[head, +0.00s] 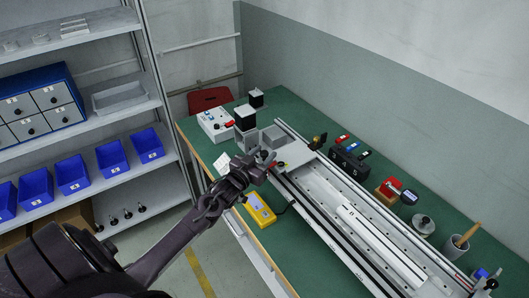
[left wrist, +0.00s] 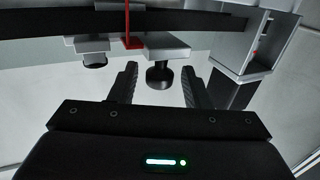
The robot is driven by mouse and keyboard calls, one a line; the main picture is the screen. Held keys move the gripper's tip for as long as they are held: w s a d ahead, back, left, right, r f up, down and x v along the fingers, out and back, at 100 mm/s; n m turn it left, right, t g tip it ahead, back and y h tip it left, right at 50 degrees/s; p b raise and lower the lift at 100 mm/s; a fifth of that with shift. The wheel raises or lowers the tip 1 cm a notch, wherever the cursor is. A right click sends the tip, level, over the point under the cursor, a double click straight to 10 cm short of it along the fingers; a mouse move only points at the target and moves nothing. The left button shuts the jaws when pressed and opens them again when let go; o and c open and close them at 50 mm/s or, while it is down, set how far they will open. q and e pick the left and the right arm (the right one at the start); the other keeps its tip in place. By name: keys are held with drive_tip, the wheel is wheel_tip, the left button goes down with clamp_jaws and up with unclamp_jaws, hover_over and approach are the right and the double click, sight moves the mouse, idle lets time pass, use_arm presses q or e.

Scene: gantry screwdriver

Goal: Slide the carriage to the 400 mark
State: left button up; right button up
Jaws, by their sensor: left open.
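The carriage (head: 292,154) is a light grey block sitting at the far end of the long rail (head: 345,215) on the green table. My left gripper (head: 264,161) is at the carriage's near left side in the head view. In the left wrist view my left gripper (left wrist: 160,88) is open, and a black knob (left wrist: 159,77) under a grey plate (left wrist: 167,46) lies between its fingers, with gaps on both sides. A red pointer (left wrist: 131,42) stands beside the plate. The scale marks are too small to read. My right gripper is not in view.
A yellow handheld box (head: 260,210) lies at the table's near edge, close to my left arm. A white control box (head: 215,123) stands at the far left. Black blocks, a red-topped box (head: 389,189) and a cup (head: 455,246) line the right side.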

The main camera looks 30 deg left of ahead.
use_arm(q)
drive_tip(key=shift+w, duration=0.45)
drive_tip(key=shift+c, duration=0.2)
clamp_jaws()
